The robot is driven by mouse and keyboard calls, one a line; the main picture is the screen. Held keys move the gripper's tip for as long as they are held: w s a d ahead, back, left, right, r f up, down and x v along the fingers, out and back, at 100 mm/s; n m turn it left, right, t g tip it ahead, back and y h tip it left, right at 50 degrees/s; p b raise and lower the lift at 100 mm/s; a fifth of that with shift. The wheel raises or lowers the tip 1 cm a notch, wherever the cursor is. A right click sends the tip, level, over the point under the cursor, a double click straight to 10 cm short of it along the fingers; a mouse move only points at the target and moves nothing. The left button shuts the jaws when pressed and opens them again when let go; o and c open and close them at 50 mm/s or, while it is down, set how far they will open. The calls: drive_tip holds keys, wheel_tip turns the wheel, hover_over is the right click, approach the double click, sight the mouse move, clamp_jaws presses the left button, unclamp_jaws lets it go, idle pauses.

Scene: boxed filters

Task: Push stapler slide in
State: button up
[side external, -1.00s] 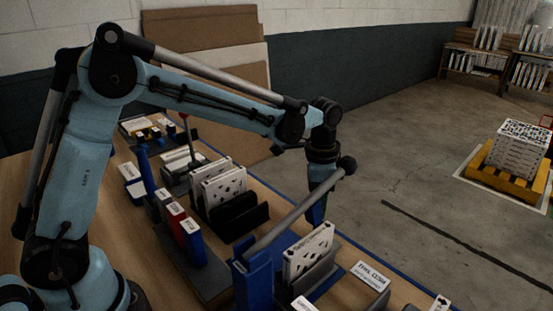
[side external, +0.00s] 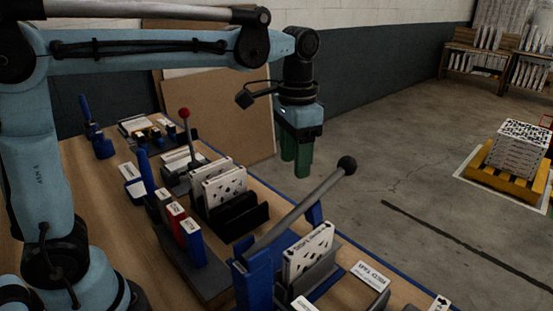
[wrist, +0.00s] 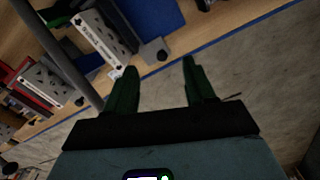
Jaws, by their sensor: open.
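My gripper (side external: 296,164) hangs open and empty above the far edge of the bench, with its green fingers pointing down. In the wrist view its two fingers (wrist: 160,82) are spread apart with nothing between them. A blue lever-operated device (side external: 256,280) stands at the front of the bench. Its long grey lever (side external: 297,209) slopes up to a black ball knob (side external: 347,165), to the right of and below my gripper. A white perforated filter (side external: 309,252) stands upright in a grey holder (side external: 318,279) beside it. I cannot tell which part is the stapler slide.
White filters (side external: 224,187) stand in a black rack (side external: 238,217) behind the lever device. Red and blue boxes (side external: 192,243) stand to its left. A red-knobbed lever (side external: 184,113) rises farther back. Open floor lies beyond the blue bench edge (side external: 353,246).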

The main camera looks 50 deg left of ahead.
drive_tip(key=shift+s+a+r+n, duration=0.1)
drive_tip(key=shift+s+a+n, duration=0.1)
drive_tip(key=shift+s+n, duration=0.55)
drive_tip(key=shift+s+a+r+n, duration=0.1)
drive_tip(key=shift+s+a+n, duration=0.1)
drive_tip(key=shift+s+n, duration=0.55)
drive_tip(key=shift+s+a+r+n, duration=0.1)
drive_tip(key=shift+s+a+n, duration=0.1)
drive_tip(key=shift+s+n, duration=0.55)
drive_tip(key=shift+s+f+m, duration=0.1)
drive_tip(key=shift+s+m, duration=0.1)
drive_tip(key=shift+m, duration=0.05)
drive_tip(key=s+a+f+t, duration=0.5)
drive_tip(key=f+t, duration=0.1)
drive_tip(key=t, duration=0.1)
drive_tip(key=shift+f, duration=0.4)
